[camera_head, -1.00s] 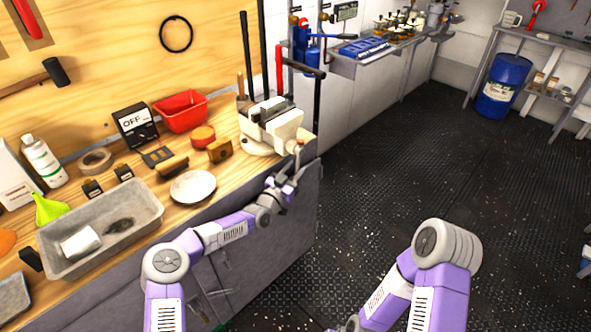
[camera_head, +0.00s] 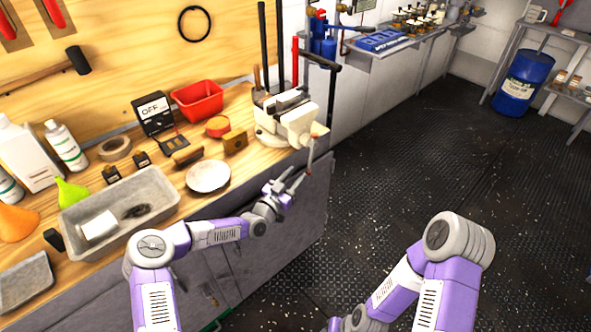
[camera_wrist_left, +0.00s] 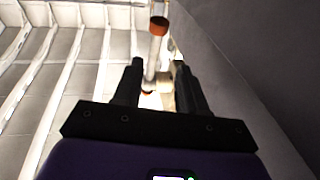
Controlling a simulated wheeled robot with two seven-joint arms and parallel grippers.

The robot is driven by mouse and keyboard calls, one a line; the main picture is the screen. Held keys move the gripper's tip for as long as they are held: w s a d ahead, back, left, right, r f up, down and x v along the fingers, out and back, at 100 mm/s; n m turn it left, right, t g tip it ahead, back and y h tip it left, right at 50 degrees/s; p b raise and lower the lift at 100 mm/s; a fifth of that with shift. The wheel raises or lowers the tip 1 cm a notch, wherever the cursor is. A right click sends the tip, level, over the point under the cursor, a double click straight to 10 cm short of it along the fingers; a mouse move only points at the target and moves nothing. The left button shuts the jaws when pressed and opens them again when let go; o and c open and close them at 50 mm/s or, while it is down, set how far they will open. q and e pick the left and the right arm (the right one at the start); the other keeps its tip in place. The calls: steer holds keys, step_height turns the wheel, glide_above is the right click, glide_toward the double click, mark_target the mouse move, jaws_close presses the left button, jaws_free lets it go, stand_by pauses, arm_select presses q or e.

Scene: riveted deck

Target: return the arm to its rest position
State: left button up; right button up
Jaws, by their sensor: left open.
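My left arm comes in from the left in the head view. Its gripper (camera_head: 289,187) is open and empty, in front of the bench's front face, below the vise (camera_head: 287,117). In the left wrist view the two dark fingers of the left gripper (camera_wrist_left: 157,75) stand apart. Behind them, the vise's handle bar with orange-brown ends (camera_wrist_left: 158,27) shows against the ceiling. I cannot tell whether a finger touches the bar. My right arm (camera_head: 440,265) is bent at the lower right of the head view; its gripper is out of the picture.
The wooden bench (camera_head: 245,170) holds a white plate (camera_head: 208,176), a grey tray (camera_head: 150,187), a red bin (camera_head: 198,100) and several small items. Its dark front (camera_head: 270,250) is close to my left arm. The dark floor (camera_head: 400,150) to the right is clear up to a blue drum (camera_head: 522,82).

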arm_select(q)
steer(key=s+d+f+n+g+y+p, duration=0.3)
steer(key=s+f+g, duration=0.4)
steer(key=s+f, duration=0.65)
steer(key=s+a+f+n+g+y+p, duration=0.2)
steer(key=s+a+n+g, duration=0.1)
steer(key=s, duration=1)
steer(key=s+a+f+n+g+y+p, duration=0.2)
steer(key=s+a+n+g, duration=0.2)
steer(key=s, duration=1)
steer(key=a+g, duration=0.1)
steer(key=a, duration=0.2)
steer(key=shift+s+a+g, duration=0.15)
steer(key=shift+a+g, duration=0.2)
steer(key=shift+g, duration=0.05)
